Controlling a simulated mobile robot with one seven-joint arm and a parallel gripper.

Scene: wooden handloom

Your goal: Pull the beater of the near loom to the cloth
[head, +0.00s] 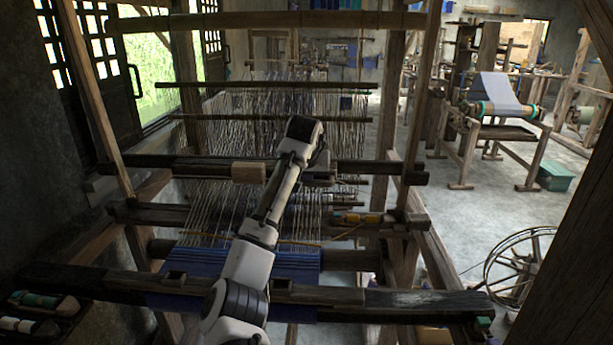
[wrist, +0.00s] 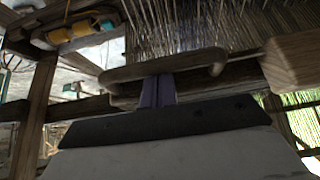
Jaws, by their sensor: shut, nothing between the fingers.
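The near loom's beater (head: 345,168) is a dark horizontal beam across the pale warp threads, with a light wood block (head: 249,172) on it. The blue cloth (head: 295,262) lies nearer, by the front beam, and a gap of bare warp separates it from the beater. My arm reaches over the cloth to the beater. In the wrist view my gripper (wrist: 157,92) is shut and empty, its fingertips at a wooden handle-like bar (wrist: 165,69); whether they touch it I cannot tell. The light block shows right of it (wrist: 292,64). The head view hides my fingertips behind my wrist.
A shuttle with yellow thread (head: 357,218) rests on the loom's right side. The front beam (head: 400,300) crosses below my arm. Loom posts (head: 399,100) stand on both sides. A tray of bobbins (head: 40,310) is at lower left, a spinning wheel (head: 520,260) at right.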

